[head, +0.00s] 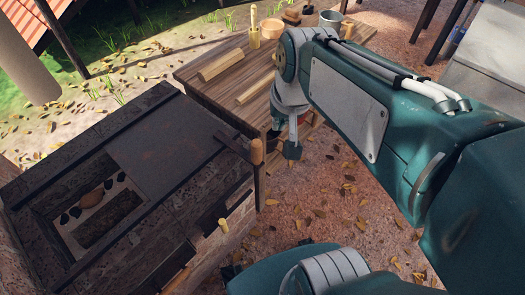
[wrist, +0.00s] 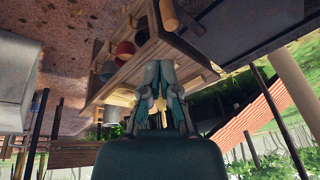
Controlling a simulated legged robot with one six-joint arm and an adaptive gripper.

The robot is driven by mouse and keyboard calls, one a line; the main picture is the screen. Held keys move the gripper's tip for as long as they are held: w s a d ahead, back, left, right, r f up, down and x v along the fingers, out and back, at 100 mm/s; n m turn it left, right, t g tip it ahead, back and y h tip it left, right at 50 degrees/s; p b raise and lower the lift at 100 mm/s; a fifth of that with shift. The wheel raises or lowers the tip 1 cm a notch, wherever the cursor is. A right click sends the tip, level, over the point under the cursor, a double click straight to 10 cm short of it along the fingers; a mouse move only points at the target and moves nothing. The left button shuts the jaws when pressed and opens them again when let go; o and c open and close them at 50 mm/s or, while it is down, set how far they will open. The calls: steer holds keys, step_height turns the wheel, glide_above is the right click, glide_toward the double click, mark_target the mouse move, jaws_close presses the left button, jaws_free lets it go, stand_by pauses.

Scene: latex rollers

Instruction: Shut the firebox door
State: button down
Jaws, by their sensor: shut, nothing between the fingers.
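A dark brick-sided stove (head: 175,145) fills the lower left of the head view. A firebox door cannot be made out for certain. Dark panels (head: 213,212) show on the stove's front, with a light wooden knob (head: 223,225) and a wooden handle (head: 175,281) near them. Part of the stove's dark top (wrist: 240,28) shows in the wrist view. My gripper (head: 292,152) hangs to the right of the stove, apart from it, by the table. It is shut and empty; its fingers (wrist: 160,78) also show in the wrist view.
An opening in the stove's top shows a log (head: 108,218) and dark lumps. A wooden handle (head: 257,151) sticks out at the stove's right edge. A wooden table (head: 215,90) with wood pieces stands behind. Leaf-strewn ground (head: 335,190) lies right of the stove.

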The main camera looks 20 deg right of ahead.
steer(key=w+d+f+m+g+y, duration=0.25)
steer(key=w+d+f+m, duration=0.2)
steer(key=w+f, duration=0.4)
steer(key=w+d+f+m+g+y, duration=0.1)
steer(key=w+d+f+m+g, duration=0.3)
steer(key=w+f, duration=0.45)
steer(key=s+a+f, duration=0.4)
steer(key=a+f, duration=0.3)
steer(key=f, duration=0.2)
steer(key=shift+s+a+f+t, duration=0.25)
steer(key=shift+s+t, duration=0.1)
steer(key=shift+t, duration=0.1)
steer(key=shift+m, duration=0.25)
